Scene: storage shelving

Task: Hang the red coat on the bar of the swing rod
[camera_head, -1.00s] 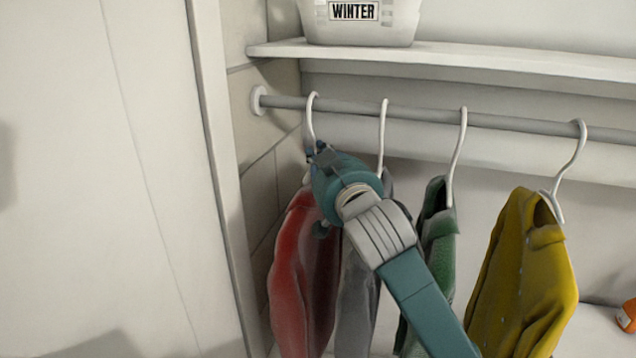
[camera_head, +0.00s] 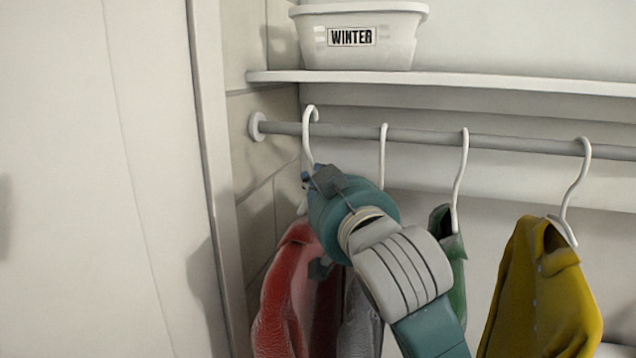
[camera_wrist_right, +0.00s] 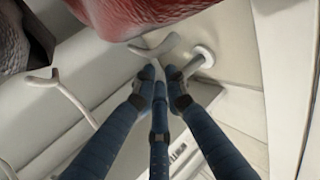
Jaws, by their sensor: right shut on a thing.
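The red coat (camera_head: 285,290) hangs from a white hanger at the left end of a grey wall bar (camera_head: 350,132). It shows in the right wrist view (camera_wrist_right: 115,14). The top of its hook (camera_head: 309,125) stands clearly above the bar. My right gripper (camera_head: 313,178) is shut on this hanger (camera_wrist_right: 154,46), just below the bar. Its fingertips (camera_wrist_right: 163,85) are close together in the wrist view. My wrist hides part of the coat's shoulder. I see no separate swing rod. My left gripper is not in view.
A grey garment (camera_head: 360,325), a green one (camera_head: 449,250) and a yellow coat (camera_head: 540,285) hang to the right. A shelf (camera_head: 470,82) with a WINTER bin (camera_head: 360,40) is above the bar. A wall edge (camera_head: 212,170) is close on the left.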

